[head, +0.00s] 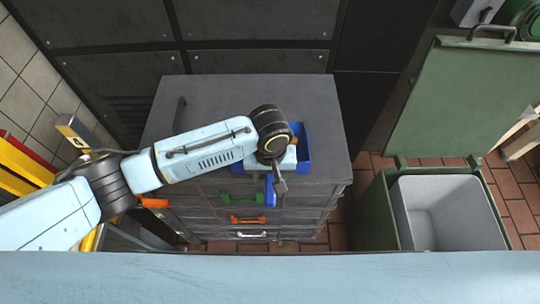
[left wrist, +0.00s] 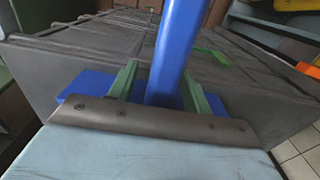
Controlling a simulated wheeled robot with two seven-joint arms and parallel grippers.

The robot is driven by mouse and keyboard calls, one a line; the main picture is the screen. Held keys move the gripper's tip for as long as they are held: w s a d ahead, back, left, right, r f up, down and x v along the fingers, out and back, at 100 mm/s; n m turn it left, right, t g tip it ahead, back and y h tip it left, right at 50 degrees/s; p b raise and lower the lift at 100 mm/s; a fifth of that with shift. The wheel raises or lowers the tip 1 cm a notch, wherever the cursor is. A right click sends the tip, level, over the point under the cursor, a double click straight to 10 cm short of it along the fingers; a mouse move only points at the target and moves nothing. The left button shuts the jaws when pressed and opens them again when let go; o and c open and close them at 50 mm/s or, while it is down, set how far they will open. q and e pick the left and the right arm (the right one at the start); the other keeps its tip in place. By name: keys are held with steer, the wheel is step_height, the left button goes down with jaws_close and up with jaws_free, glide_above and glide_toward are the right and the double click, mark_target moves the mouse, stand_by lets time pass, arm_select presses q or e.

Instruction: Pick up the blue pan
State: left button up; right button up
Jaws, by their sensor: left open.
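The blue pan (head: 304,143) lies on top of the dark grey drawer cabinet (head: 215,100), near its front right. Its blue handle (head: 270,192) points toward the front edge. My left arm covers much of the pan in the head view. My left gripper (head: 280,183) is at the handle. In the left wrist view, the blue handle (left wrist: 175,50) runs up between the two green fingers of my open left gripper (left wrist: 158,85). A gap shows between the left finger and the handle; whether the right finger touches it is unclear. My right gripper is not in view.
The cabinet front has a green drawer handle (head: 242,198) and an orange one (head: 247,219). A dark handle (head: 180,113) stands on the cabinet top at left. An open green bin (head: 372,215) with a raised lid (head: 465,100) stands at right. The cabinet's back is clear.

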arm_select(q)
jaws_close()
steer(key=shift+r, duration=0.1)
